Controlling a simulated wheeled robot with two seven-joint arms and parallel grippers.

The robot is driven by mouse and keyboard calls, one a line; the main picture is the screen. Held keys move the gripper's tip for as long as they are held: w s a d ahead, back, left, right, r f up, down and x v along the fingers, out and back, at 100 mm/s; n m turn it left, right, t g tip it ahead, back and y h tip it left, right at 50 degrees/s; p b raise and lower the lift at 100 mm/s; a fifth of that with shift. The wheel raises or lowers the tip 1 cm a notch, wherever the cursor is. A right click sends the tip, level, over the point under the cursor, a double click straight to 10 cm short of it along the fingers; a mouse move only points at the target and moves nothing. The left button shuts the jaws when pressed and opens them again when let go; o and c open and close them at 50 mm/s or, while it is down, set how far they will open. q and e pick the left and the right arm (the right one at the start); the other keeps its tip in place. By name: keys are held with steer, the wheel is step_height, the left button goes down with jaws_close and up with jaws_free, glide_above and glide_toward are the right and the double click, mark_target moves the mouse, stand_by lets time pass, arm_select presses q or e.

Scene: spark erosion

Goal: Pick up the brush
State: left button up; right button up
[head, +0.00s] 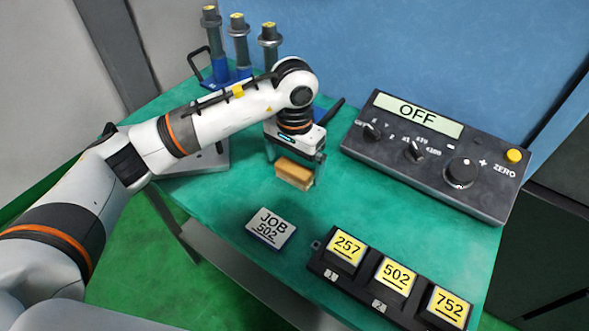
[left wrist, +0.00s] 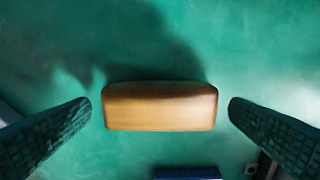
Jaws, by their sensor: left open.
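The brush (head: 294,174) is a tan, wooden-looking block below my left gripper (head: 295,163) on the green table in the head view. In the left wrist view the brush (left wrist: 160,106) lies crosswise in the middle, between the two dark fingers of my left gripper (left wrist: 160,112). The gripper is open, with a gap between each finger and the brush's ends. Its fingers point down at the brush. Whether the fingertips are level with the brush is hard to tell. My right gripper is not in view.
A control box (head: 434,150) reading OFF stands at the back right. A JOB 502 block (head: 270,228) lies in front of the brush. A black rack (head: 372,284) holds yellow-faced blocks 257, 502 and 752. Upright tool holders (head: 238,48) stand at the back left.

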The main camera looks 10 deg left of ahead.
mark_target(294, 167)
arm_select(q)
steer(key=shift+w+f, duration=0.1)
steer(key=shift+f, duration=1.4)
steer(key=shift+c, duration=0.6)
steer(key=c, duration=0.9)
steer(key=shift+r, duration=0.15)
step_height(294, 167, up, 10)
steer(key=shift+f+b, duration=0.1)
steer(key=shift+b, duration=0.45)
